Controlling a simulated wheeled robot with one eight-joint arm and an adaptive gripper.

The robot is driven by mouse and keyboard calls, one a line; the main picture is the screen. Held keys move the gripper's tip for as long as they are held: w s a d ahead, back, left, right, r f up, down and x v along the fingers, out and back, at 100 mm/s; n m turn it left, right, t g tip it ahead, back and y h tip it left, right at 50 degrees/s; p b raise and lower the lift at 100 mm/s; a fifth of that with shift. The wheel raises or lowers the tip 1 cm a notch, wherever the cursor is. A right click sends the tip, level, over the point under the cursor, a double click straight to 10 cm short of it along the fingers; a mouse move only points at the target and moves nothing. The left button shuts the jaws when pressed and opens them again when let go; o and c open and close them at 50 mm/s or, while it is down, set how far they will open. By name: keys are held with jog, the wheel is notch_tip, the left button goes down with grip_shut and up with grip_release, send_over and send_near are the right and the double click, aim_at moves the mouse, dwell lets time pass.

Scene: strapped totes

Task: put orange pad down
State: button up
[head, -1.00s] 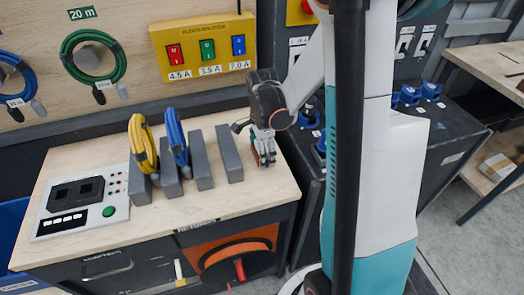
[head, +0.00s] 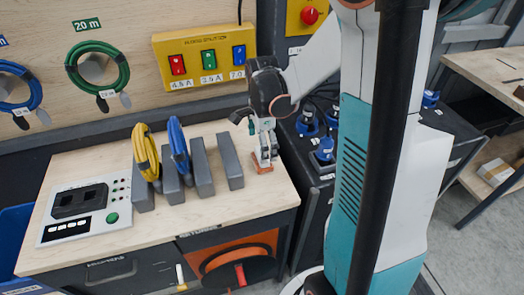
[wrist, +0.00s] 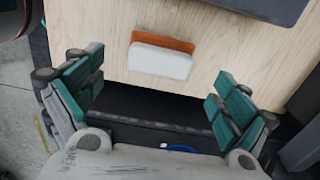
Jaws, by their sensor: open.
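The orange pad (head: 262,167) rests on the wooden bench top near its right end, just below my gripper (head: 265,154). In the wrist view the pad (wrist: 178,43) shows an orange part with a white block face on one side, lying on the pale wood. My gripper (wrist: 160,78) is open there, its green-padded fingers wide apart to the left and right of the pad. Neither finger touches the pad in that view.
Several grey upright dividers (head: 230,162) stand left of my gripper, with yellow and blue cable coils (head: 146,152) hung over some. A white control panel (head: 83,210) lies at the bench's left. Bare wood lies in front of the dividers. A dark case (head: 455,135) stands right.

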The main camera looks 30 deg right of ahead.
notch_tip(320, 180, up, 6)
jog(key=shift+f+p, duration=0.1)
jog(key=shift+p, duration=0.6)
